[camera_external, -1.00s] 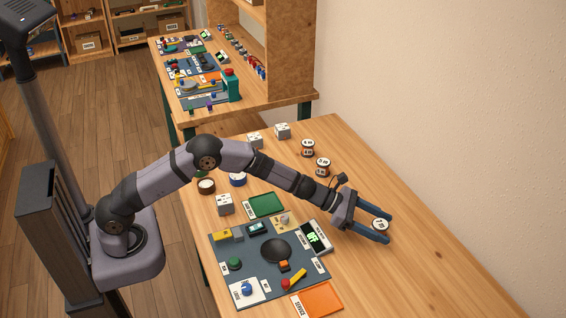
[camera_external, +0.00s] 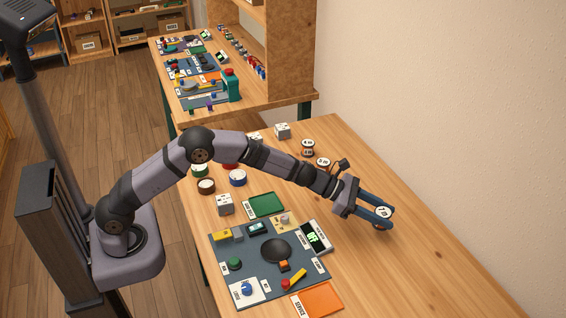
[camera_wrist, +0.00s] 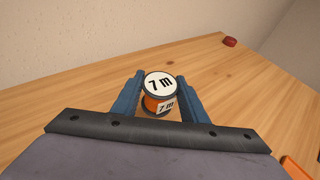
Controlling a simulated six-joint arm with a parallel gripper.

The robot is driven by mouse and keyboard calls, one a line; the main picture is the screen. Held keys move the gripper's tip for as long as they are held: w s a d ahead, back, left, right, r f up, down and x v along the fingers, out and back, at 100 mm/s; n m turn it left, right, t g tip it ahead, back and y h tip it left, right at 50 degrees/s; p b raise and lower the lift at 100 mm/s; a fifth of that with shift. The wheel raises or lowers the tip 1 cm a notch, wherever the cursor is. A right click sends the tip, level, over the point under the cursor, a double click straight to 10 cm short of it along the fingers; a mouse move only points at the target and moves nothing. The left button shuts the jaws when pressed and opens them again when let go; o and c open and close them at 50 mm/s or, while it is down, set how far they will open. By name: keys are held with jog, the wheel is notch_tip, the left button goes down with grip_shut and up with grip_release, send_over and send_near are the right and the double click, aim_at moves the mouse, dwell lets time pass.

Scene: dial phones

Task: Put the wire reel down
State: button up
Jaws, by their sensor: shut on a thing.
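The wire reel (camera_wrist: 158,88) has a white top label reading "7 m" and orange wire around its core. It is between the blue fingers of my gripper (camera_wrist: 160,98), which is shut on it. In the external view the reel (camera_external: 384,212) is at the fingertips of my gripper (camera_external: 378,216), over the bare wood on the right part of the table (camera_external: 430,255). Whether its underside touches the table cannot be told. Two similar reels stand farther back: one reel (camera_external: 308,146) is in the open and another (camera_external: 323,162) is partly hidden by my arm.
A blue-grey mat (camera_external: 255,285) with a black dish, a scale with a green display (camera_external: 313,237) and small parts lies left of my gripper. A green tray (camera_external: 266,204) and an orange tray (camera_external: 318,299) flank it. Bare wood lies right and in front.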

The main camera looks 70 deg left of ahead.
aim_at(384, 212)
notch_tip(384, 212, up, 5)
jog(key=shift+r+p, duration=0.15)
jog(key=shift+p, duration=0.15)
jog(key=w+a+r+n+t+y+b, duration=0.15)
jog(key=a+b, duration=0.45)
jog(key=a, duration=1.3)
jog(key=shift+m+g+h, duration=0.35)
jog(key=shift+g, duration=0.2)
jog(key=shift+s+d+f+b, duration=0.2)
jog(key=shift+s+d+f, duration=0.35)
jog(key=shift+f, duration=1.35)
jog(key=shift+s+d+f+b, duration=0.15)
jog(key=shift+s+d+f, duration=0.4)
jog(key=shift+f, duration=1.3)
jog(key=shift+s+d+f+b, duration=0.2)
jog(key=shift+s+d+f, duration=0.35)
jog(key=shift+f, duration=1.35)
jog(key=shift+s+a+f, duration=0.1)
jog(key=shift+a, duration=0.05)
jog(key=o, duration=1.1)
